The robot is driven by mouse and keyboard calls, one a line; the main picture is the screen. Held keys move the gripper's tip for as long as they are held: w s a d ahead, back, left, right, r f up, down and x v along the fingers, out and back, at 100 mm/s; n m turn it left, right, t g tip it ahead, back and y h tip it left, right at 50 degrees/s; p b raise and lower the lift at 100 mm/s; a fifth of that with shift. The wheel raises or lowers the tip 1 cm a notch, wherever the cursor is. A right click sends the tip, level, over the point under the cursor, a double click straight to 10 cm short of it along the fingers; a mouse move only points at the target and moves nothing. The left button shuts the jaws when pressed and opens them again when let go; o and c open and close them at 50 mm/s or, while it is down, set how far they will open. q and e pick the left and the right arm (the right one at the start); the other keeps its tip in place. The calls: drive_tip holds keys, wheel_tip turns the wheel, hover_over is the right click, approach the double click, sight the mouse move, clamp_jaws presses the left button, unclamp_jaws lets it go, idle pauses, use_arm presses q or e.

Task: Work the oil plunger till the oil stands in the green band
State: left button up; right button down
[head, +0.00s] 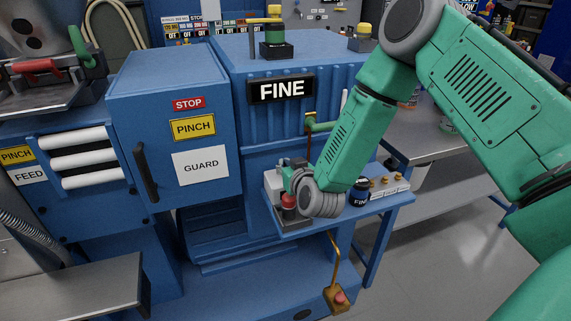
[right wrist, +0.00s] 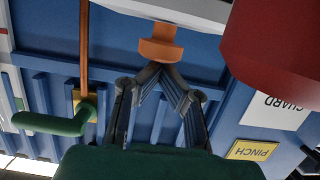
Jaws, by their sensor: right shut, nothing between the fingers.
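A dark red knob (head: 289,201), which looks like the oil plunger's head, stands on the small blue side shelf at the machine's front. A large dark red round part (right wrist: 285,45), likely the same knob, fills the upper right of the right wrist view. My right gripper (head: 289,178) is beside the knob, largely hidden by its own wrist. In the right wrist view its fingers (right wrist: 160,72) meet at the tips, empty, just short of an orange stepped part (right wrist: 157,45). I cannot make out an oil level or green band. My left gripper is out of view.
A green handle (head: 320,126) and a thin copper pipe (head: 308,150) are on the machine behind my right wrist. A blue jar (head: 360,192) and small brass knobs (head: 386,179) stand right on the shelf. The guard door (head: 175,130) is at left. A pedestal with a red button (head: 338,297) stands below.

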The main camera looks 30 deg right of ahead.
drive_tip(key=shift+d+f, duration=0.15)
drive_tip(key=shift+d, duration=0.15)
drive_tip(key=shift+d+f, duration=0.1)
drive_tip(key=shift+f, duration=0.2)
drive_tip(key=shift+s+f+b, duration=0.1)
drive_tip(key=shift+f+b, duration=0.6)
drive_tip(key=shift+b, duration=0.05)
drive_tip(key=shift+s+a, duration=0.1)
drive_tip(key=shift+a, duration=0.15)
